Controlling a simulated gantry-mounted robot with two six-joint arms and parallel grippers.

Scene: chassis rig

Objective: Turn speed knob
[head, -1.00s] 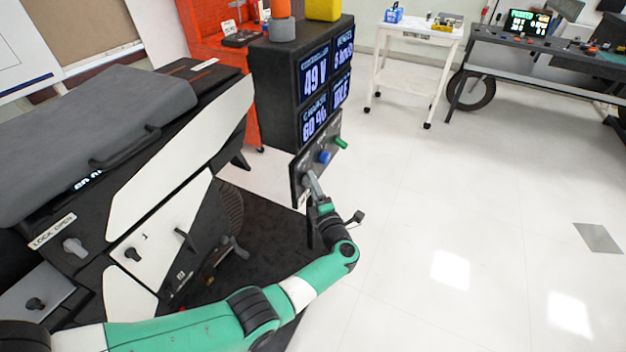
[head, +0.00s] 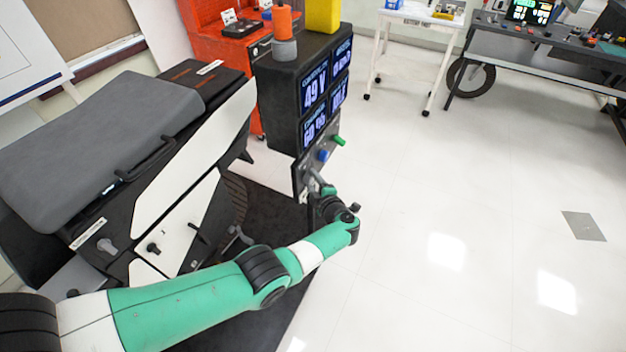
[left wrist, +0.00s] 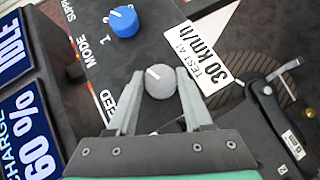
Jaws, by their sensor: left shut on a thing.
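The grey speed knob (left wrist: 159,82) sits on the dark control panel (left wrist: 70,12), beside a partly covered label ending in "EED". Its white mark points up and left in the left wrist view. My left gripper (left wrist: 160,74) has one finger on each side of the knob and is shut on it. In the head view my left gripper (head: 317,184) is at the lower part of the panel (head: 303,163), largely hiding the knob. A label by the knob reads "TEST AT 30 km/h". My right gripper is not in view.
A blue mode knob (left wrist: 124,20) and a green knob (head: 339,140) are on the same panel. The display block (head: 290,85) above reads 49 V and 60 %, with "IDLE" in the wrist view. The chassis (head: 150,185) stands left; open floor (head: 450,200) lies right.

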